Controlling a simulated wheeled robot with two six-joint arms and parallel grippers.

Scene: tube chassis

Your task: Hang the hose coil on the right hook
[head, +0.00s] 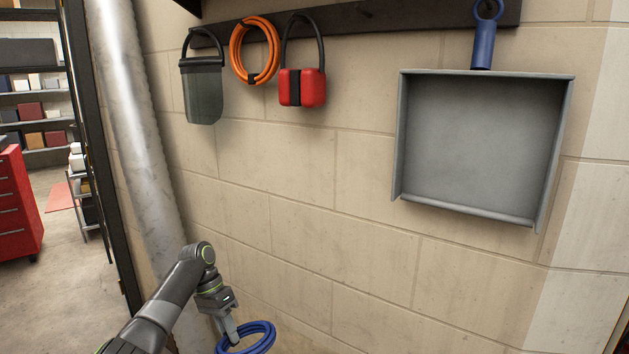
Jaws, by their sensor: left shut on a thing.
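My left gripper (231,335) is low in the head view, left of centre. It is shut on a blue hose coil (262,341), which is tilted and held in front of the wall; the picture's bottom edge comes close to it. A dark rail (420,20) runs along the top of the wall. A small dark hook (364,11) seems to stick out of its bare middle stretch, but it is hard to make out. My right gripper is not in view.
From the rail hang a grey-green pouch (203,92), an orange coil (236,50), a red case (292,88) and, at right, a grey dustpan (480,145) with a blue handle. A pale pipe (130,110) stands left. The wall below is clear.

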